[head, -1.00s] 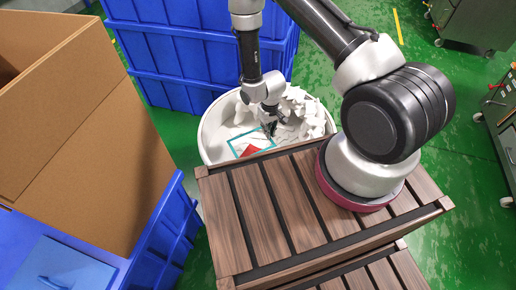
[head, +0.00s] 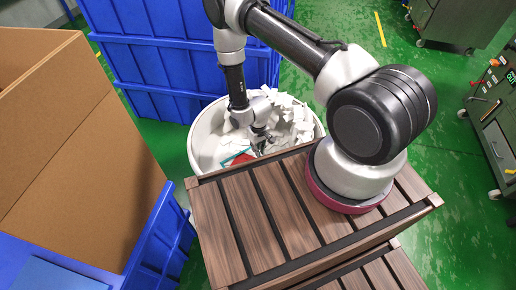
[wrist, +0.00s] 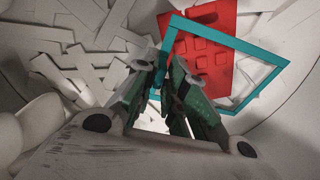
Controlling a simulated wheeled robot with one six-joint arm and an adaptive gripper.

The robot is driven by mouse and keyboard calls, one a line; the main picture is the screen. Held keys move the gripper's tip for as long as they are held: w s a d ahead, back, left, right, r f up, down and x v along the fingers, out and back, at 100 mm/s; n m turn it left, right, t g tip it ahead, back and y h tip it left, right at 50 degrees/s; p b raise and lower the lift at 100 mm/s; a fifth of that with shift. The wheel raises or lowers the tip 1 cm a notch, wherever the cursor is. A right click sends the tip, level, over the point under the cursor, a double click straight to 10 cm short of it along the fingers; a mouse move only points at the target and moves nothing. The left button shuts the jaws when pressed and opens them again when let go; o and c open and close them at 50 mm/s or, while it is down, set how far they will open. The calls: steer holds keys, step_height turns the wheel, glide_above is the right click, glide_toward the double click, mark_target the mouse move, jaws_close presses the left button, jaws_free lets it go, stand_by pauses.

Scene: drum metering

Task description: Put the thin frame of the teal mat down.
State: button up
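The thin teal frame (wrist: 238,37) is an open four-sided outline, tilted in the wrist view. Its left side passes between the fingertips of my gripper (wrist: 164,62), which look closed on it. A red panel (wrist: 210,40) with raised squares shows through and behind the frame; whether they touch I cannot tell. In the head view my gripper (head: 261,146) reaches down inside the round white drum (head: 197,152). The frame and the red panel (head: 243,159) show only in part there, left of my gripper, near the drum's front rim.
White scraps (wrist: 75,55) litter the drum, heaped toward the back right in the head view. A slatted wooden crate (head: 245,215) stands against the drum's front. Blue bins (head: 160,70) stand behind it, and a cardboard box (head: 85,150) at the left.

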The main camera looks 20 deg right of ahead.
steer(key=shift+o, duration=1)
steer(key=w+d+r+m+t, duration=0.1)
steer(key=d+r, duration=0.2)
steer(key=r, duration=2)
steer(key=w+d+r+t, duration=0.1)
steer(key=d+r, duration=0.2)
steer(key=r, duration=2)
steer(key=s+d+r+t, duration=0.1)
steer(key=s+d+r, duration=0.1)
steer(key=s+r, duration=0.7)
steer(key=s+d+r+m+t, duration=0.1)
steer(key=s+d+r, duration=0.2)
steer(key=s+r, duration=0.7)
steer(key=s, duration=0.4)
steer(key=shift+d, duration=0.3)
